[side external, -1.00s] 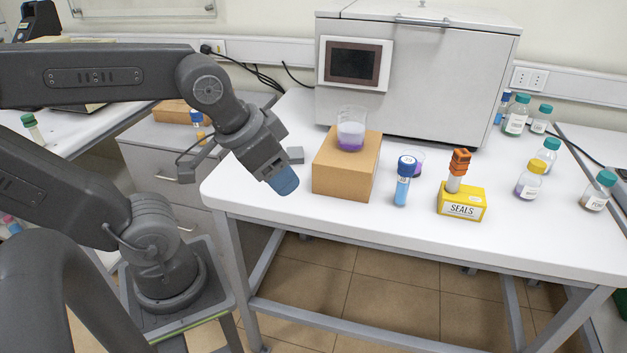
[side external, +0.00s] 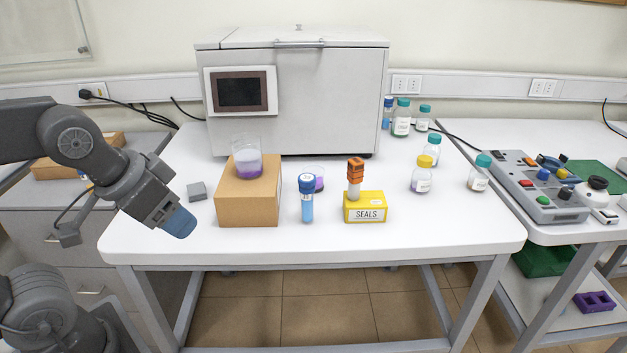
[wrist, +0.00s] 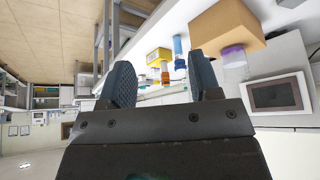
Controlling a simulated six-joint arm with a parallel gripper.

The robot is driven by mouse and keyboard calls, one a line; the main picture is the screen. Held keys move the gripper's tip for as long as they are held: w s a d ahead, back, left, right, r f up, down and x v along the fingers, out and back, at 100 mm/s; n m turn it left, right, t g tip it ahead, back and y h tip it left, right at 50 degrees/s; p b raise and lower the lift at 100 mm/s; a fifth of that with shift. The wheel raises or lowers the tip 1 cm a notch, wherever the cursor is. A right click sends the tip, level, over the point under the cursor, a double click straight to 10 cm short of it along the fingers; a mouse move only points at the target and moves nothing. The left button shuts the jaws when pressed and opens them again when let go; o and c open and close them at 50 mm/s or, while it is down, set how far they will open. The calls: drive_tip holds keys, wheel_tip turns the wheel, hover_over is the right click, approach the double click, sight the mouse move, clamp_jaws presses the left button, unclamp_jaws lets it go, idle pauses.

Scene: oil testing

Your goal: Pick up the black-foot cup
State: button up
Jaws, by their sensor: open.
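I cannot make out a black foot on any cup. A clear glass cup with pale lilac and purple contents (side external: 248,164) stands upright on a cardboard box (side external: 246,203); it also shows at the right of the wrist view (wrist: 234,58). A lower clear cup with purple in it (side external: 318,183) stands on the table, partly hidden behind a blue-capped tube (side external: 307,203). My gripper (side external: 178,222) hangs tilted down at the table's left front, left of the box and apart from both cups. In the wrist view its fingers (wrist: 163,82) are open and empty.
A grey block (side external: 196,191) lies between my gripper and the box. A yellow SEALS box (side external: 366,208) has an orange-topped piece (side external: 355,175) on it. Several capped bottles stand at the right, and a large grey machine (side external: 320,95) at the back. The table's front strip is clear.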

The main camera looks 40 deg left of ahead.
drive_tip(key=o, duration=0.6)
drive_tip(key=shift+o, duration=0.2)
drive_tip(key=shift+r, duration=0.1)
